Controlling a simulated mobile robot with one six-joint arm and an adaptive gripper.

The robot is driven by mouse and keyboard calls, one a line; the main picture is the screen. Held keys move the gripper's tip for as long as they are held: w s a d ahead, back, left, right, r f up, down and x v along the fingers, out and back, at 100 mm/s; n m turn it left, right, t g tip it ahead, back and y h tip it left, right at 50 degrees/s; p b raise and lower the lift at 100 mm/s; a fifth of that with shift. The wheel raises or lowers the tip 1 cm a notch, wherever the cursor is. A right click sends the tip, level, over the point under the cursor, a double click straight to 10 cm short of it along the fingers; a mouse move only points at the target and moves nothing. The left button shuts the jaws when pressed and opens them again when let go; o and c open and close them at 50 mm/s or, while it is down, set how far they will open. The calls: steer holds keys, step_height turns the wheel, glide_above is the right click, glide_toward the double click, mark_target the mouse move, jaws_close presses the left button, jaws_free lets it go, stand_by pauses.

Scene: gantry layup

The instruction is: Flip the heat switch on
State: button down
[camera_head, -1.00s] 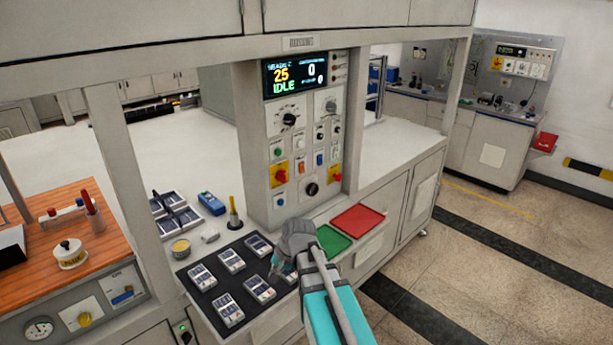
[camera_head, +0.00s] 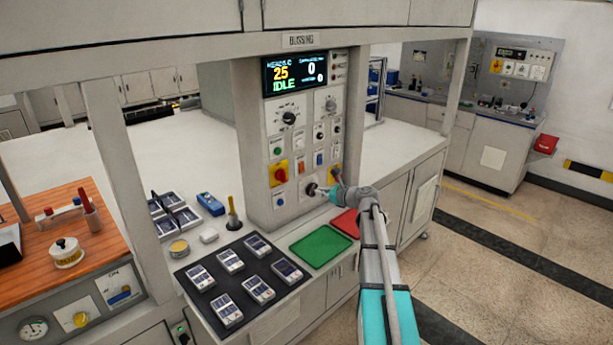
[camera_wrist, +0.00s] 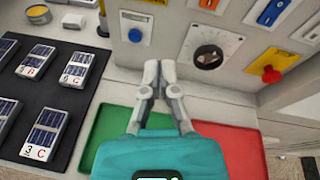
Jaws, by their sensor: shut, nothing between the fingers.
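The control panel (camera_head: 296,208) stands at the middle of the bench, with a screen (camera_head: 295,74) reading 25 and IDLE. Its small switch labels are too blurred to read, so I cannot tell which one is the heat switch.
A red emergency-type button on yellow (camera_wrist: 270,75) is right of the knob. Below lie a green tray (camera_head: 320,246), a red tray (camera_head: 345,222) and a dark mat (camera_head: 236,262) with several small cell packs. A wooden-topped station (camera_head: 95,245) stands at left.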

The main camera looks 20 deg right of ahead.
mark_target(302, 172)
steer(key=d+m, duration=0.1)
steer(key=d+r+m+t, duration=0.1)
steer(key=d, duration=0.1)
steer(key=w+d+m+h, duration=0.1)
steer(key=d, duration=0.1)
steer(key=shift+d+r+m+t, duration=0.25)
steer(key=shift+r+m+t, duration=0.05)
steer(key=shift+r+t, duration=0.1)
steer(key=shift+w, duration=0.2)
steer(key=b+x, duration=0.2)
steer(key=x, duration=1.1)
steer(key=shift+w+a+f, duration=0.15)
steer(key=shift+w+a, duration=0.05)
steer(key=shift+w, duration=0.1)
steer(key=shift+w+a, duration=0.1)
steer(key=shift+w, duration=0.15)
steer(key=shift+s+f, duration=0.1)
steer(key=shift+f, duration=0.05)
